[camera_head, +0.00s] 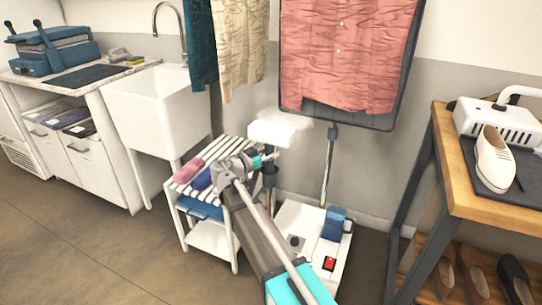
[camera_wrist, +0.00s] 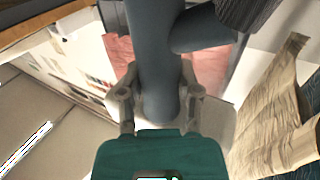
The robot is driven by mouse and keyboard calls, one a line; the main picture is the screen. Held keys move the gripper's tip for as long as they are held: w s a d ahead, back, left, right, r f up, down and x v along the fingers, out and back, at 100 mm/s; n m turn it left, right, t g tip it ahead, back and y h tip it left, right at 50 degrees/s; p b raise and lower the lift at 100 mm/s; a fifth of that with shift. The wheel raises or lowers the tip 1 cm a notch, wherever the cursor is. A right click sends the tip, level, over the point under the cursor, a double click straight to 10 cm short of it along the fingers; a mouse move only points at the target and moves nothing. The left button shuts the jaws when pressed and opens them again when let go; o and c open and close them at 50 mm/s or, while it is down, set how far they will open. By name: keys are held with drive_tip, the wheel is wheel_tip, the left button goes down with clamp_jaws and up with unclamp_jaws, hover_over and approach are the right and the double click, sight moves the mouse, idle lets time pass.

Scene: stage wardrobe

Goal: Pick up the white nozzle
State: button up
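The white nozzle (camera_head: 272,133) is a pale block on top of a dark upright handle (camera_head: 270,178), in front of the wall below the hanging clothes. My gripper (camera_head: 267,158) is at the handle just under the nozzle. In the wrist view the two grey fingers (camera_wrist: 159,98) stand on either side of the dark grey-blue handle (camera_wrist: 155,45). Whether both fingers press on it cannot be made out. The white nozzle (camera_wrist: 218,122) shows partly behind the fingers, with much of it hidden by my gripper.
A slatted white trolley (camera_head: 212,232) with pink and blue rolls stands left of the handle. The white steamer base (camera_head: 298,218) is on the floor. A pink shirt (camera_head: 345,55) hangs behind. A wooden bench (camera_head: 458,185) with shoes stands right; a sink (camera_head: 155,105) stands left.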

sight(269, 127)
clamp_jaws()
drive_tip(key=shift+r, duration=0.15)
wheel_tip(269, 127, up, 10)
drive_tip(key=p, duration=1)
drive_tip(key=shift+a, duration=0.1)
idle(1.1)
